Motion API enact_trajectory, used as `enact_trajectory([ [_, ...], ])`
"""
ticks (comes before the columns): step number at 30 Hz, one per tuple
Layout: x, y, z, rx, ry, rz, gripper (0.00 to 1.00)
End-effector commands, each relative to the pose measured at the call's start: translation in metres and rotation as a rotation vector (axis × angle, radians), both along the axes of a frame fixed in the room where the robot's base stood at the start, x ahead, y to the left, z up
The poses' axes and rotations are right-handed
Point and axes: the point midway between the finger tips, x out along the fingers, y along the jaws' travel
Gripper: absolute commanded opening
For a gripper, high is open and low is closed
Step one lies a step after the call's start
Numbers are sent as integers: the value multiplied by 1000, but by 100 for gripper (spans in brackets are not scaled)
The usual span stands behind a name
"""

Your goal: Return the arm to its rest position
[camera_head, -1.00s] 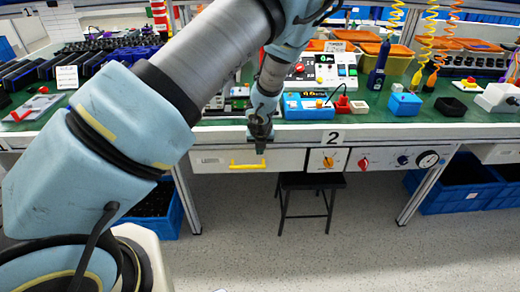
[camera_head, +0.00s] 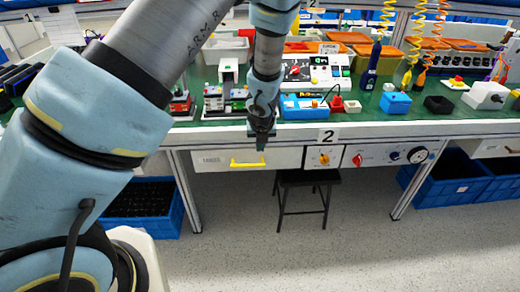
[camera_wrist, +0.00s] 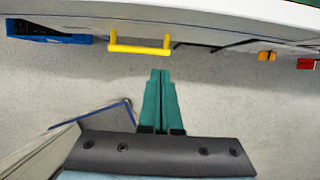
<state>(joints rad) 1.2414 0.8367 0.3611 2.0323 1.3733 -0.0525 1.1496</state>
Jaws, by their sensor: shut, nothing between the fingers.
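My arm reaches from the left of the head view down to the front edge of the workbench. My gripper (camera_head: 261,146) points downward in front of the white drawer front, just above and right of the yellow handle in that picture. In the wrist view my gripper (camera_wrist: 160,74) shows two green fingers pressed together, with nothing between them. The yellow drawer handle (camera_wrist: 140,47) is ahead of the fingertips and apart from them in that view. The handle also shows in the head view (camera_head: 248,164).
Right of the drawer (camera_head: 210,160) are an orange rotary switch (camera_head: 324,159), a red knob (camera_head: 357,160) and a gauge (camera_head: 418,155). A black stool (camera_head: 305,180) stands below. Blue bins (camera_head: 142,212) flank it. The bench top (camera_head: 345,129) holds many devices.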

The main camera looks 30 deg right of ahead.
Motion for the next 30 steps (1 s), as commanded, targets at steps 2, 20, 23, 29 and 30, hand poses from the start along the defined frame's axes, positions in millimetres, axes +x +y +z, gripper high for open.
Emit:
enact_trajectory([
  [2,-4,1,15,-2,1,1,0],
  [20,31,65,62,-135,34,480,0],
  [23,52,121,89,-249,64,893,0],
  [29,54,235,134,-470,118,1733,0],
  [30,49,256,142,-513,129,1897,0],
])
